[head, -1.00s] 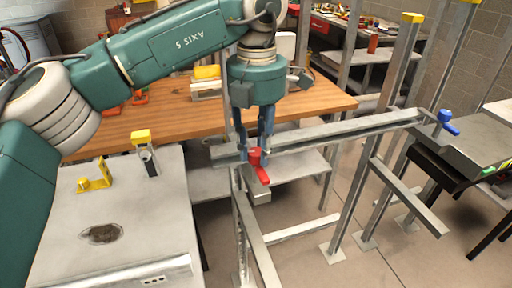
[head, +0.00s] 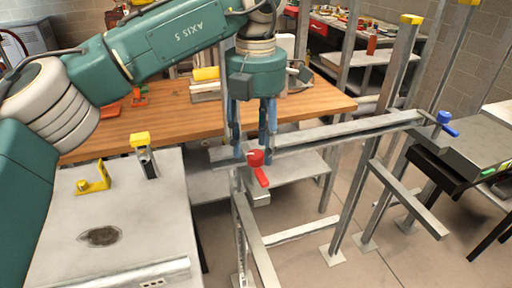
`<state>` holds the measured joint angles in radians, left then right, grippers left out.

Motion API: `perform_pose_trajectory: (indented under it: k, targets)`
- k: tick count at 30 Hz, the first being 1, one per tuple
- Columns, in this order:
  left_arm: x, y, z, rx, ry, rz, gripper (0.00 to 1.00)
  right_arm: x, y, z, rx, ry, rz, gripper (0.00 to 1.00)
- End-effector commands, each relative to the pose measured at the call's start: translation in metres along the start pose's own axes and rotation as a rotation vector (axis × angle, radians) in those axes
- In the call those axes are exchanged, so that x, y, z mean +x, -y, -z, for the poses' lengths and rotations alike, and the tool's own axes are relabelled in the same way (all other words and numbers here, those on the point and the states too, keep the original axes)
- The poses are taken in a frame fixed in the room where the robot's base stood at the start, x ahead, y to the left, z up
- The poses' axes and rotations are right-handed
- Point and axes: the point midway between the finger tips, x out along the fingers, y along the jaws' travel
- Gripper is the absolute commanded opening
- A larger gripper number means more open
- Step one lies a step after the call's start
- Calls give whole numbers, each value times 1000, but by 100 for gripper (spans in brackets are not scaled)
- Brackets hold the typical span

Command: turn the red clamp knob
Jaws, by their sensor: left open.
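The red clamp knob (head: 257,160) sits at the near left end of the metal frame's horizontal beam (head: 340,129), with its handle pointing down and to the right. My left gripper (head: 253,152) points down over the knob. Its blue fingers are spread wide, one on the left and one on the right of the knob's top, and nothing is held between them. I cannot tell whether a finger touches the knob. My right gripper does not show.
A blue clamp knob (head: 446,122) sits at the beam's right end. A grey table (head: 130,215) with yellow brackets is at the left. A wooden workbench (head: 180,125) stands behind. Metal posts (head: 376,150) rise at the right; open floor lies below the frame.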

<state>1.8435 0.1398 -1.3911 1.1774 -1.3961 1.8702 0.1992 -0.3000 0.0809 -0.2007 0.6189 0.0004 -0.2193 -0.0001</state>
Motion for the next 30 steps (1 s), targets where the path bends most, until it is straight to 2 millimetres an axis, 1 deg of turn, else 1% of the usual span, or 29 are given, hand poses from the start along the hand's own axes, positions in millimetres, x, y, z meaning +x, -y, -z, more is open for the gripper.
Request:
perform_pose_trajectory:
  k: [1,9,12,15,20,30]
  targets:
    - [-10,0,-1,-1,4,-1,46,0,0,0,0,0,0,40]
    - [-69,1,-2,-2,4,-2,46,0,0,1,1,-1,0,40]
    - [-86,1,-1,-1,4,-2,46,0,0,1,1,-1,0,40]
    - [-97,0,-1,-2,2,-3,46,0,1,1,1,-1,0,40]
    - [-105,0,-1,1,3,-1,46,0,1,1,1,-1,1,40]
    - [-105,0,-1,1,2,-1,46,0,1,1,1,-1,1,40]
